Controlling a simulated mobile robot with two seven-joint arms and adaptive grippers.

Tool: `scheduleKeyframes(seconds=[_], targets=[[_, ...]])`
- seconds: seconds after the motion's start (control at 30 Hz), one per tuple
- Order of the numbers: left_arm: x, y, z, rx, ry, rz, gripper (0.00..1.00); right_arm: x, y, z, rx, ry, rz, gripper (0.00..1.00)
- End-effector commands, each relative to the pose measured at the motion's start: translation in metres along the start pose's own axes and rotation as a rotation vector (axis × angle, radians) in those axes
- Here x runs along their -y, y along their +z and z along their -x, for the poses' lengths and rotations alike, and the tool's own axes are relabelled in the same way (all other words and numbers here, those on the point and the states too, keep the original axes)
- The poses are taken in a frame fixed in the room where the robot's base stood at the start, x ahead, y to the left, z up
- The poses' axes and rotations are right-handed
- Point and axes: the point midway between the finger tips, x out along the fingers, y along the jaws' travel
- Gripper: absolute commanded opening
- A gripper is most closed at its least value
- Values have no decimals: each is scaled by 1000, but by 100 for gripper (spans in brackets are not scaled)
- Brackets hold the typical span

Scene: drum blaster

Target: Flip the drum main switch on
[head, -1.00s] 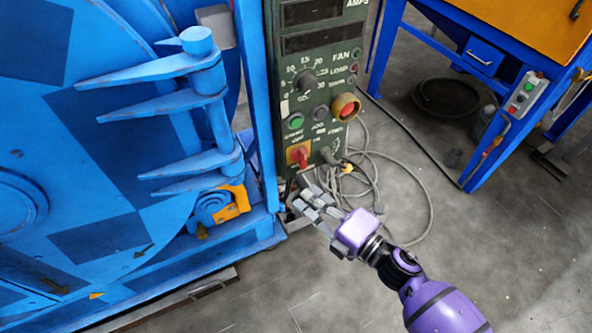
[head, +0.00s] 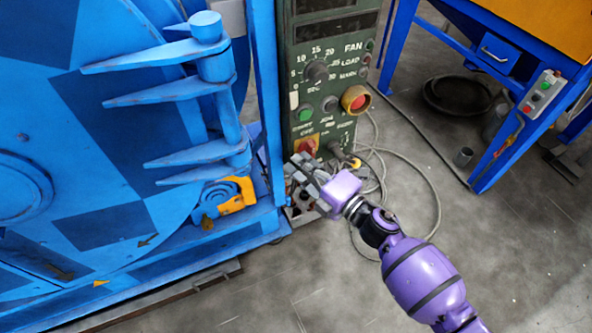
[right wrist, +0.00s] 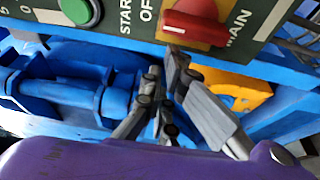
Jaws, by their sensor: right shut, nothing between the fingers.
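The drum's main switch (head: 306,147) is a red knob on a yellow plate at the bottom of the green control panel (head: 330,105). It also shows large in the right wrist view (right wrist: 197,26), beside the partly visible word "MAIN". My right gripper (head: 296,167) is shut and empty, just below the switch in the head view. In the right wrist view its grey fingertips (right wrist: 170,70) are just under the red knob. I cannot tell whether they touch it. The blue drum (head: 90,130) fills the left side. My left gripper is not in view.
The panel carries a green button (head: 305,114), a round dial (head: 316,71) and a red button in a yellow ring (head: 355,99). Loose cables (head: 415,180) lie on the floor right of the panel. A blue hinge (head: 222,90) stands left of it.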

Motion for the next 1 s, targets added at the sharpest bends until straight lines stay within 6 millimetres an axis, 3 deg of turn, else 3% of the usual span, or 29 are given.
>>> scheduleKeyframes(seconds=[1.0], targets=[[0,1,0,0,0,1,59,-3,9,4,0,28,-79,0]])
